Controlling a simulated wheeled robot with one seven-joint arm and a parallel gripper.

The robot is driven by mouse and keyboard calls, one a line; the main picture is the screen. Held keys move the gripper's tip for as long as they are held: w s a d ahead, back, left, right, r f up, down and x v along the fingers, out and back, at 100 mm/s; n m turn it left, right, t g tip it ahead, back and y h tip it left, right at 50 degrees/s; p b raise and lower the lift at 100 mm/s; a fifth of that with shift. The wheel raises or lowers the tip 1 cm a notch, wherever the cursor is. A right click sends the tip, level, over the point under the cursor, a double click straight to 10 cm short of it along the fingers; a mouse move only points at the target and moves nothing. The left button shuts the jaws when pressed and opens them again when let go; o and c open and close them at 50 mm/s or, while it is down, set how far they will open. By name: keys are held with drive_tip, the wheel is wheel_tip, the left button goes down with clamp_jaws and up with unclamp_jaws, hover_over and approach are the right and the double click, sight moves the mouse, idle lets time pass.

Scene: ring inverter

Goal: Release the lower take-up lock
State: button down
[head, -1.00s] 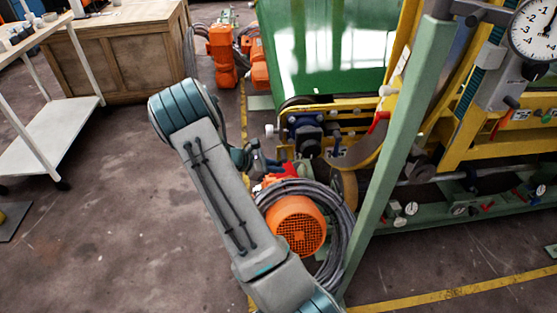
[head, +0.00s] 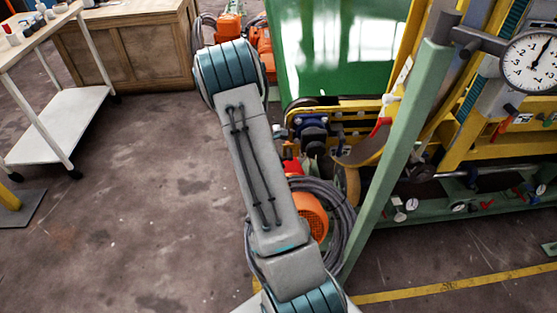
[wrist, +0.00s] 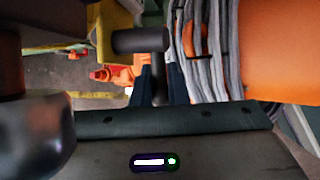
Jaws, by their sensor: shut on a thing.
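In the wrist view my gripper (wrist: 162,86) has its two dark blue fingers close around a dark upright bar (wrist: 158,70). The bar meets a thick dark cylinder (wrist: 140,40) just above the fingers. I take the bar to be the lower take-up lock's handle, but its far end is hidden. In the head view my arm covers the gripper and whatever it holds. A red part (head: 292,167) shows just right of my arm, below the blue-and-black bearing unit (head: 312,127) on the yellow frame.
An orange motor (head: 314,217) ringed by grey cable coils (head: 345,225) stands close right of my arm. A green post (head: 395,150) slants up beside it. A dial gauge (head: 530,62) is upper right. A white cart (head: 62,125) stands left, with open floor between.

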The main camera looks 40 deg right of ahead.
drive_tip(key=shift+w, duration=0.15)
drive_tip(key=c, duration=1.5)
unclamp_jaws()
drive_tip(key=shift+o, duration=0.2)
drive_tip(key=p+v, duration=0.2)
drive_tip(key=v, duration=1.1)
drive_tip(key=shift+a+r, duration=0.3)
drive_tip(key=s+a+r+m+t+y+p, duration=0.1)
drive_tip(key=s+a+r+m+p, duration=0.3)
drive_tip(key=r, duration=0.5)
drive_tip(key=s+a+r+m+t+y+p, duration=0.1)
drive_tip(key=s+a+r+m+y+p, duration=0.15)
drive_tip(key=s+a+r, duration=0.6)
drive_tip(key=s+a+r+m+t+y+p, duration=0.2)
drive_tip(key=s+a+r+m+p, duration=0.3)
drive_tip(key=s+a+r, duration=0.3)
wheel_tip(320, 180, up, 3)
drive_tip(key=shift+s+f+y+p, duration=0.2)
drive_tip(key=shift+s+y+p, duration=0.15)
drive_tip(key=shift+s, duration=0.45)
